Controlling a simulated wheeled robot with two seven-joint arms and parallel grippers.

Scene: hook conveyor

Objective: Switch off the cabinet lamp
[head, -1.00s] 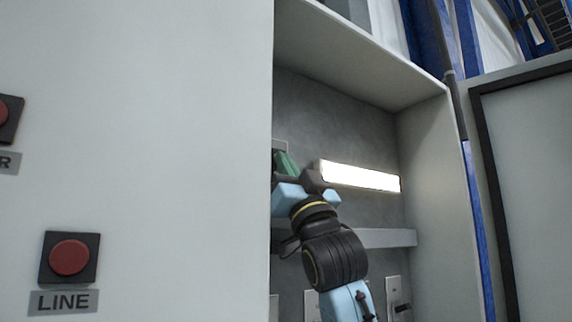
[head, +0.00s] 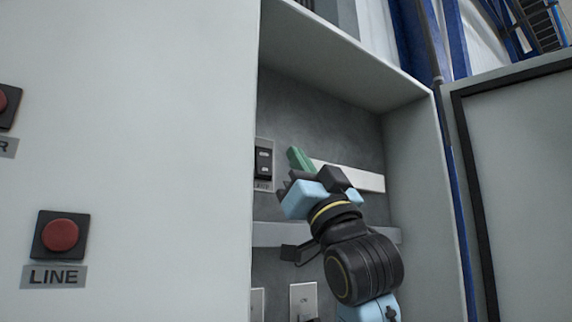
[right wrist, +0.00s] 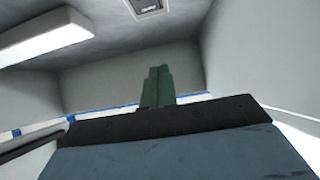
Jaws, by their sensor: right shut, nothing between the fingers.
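The cabinet lamp (head: 352,178) is a long white bar on the cabinet's back wall; it looks unlit. It also shows at the upper left of the right wrist view (right wrist: 50,36). A dark rocker switch (head: 264,163) on a light plate is at the left edge of the opening. A fitting that may be this switch (right wrist: 148,7) shows at the top of the wrist view. My right gripper (head: 298,158) is just right of the switch, apart from it in the picture. Its green fingers (right wrist: 158,88) are shut and empty. My left gripper is not in view.
A grey rail (head: 275,235) crosses the cabinet below the lamp, with switch plates (head: 303,298) under it. The open door (head: 520,180) stands at the right. A red LINE button (head: 60,235) is on the front panel at left.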

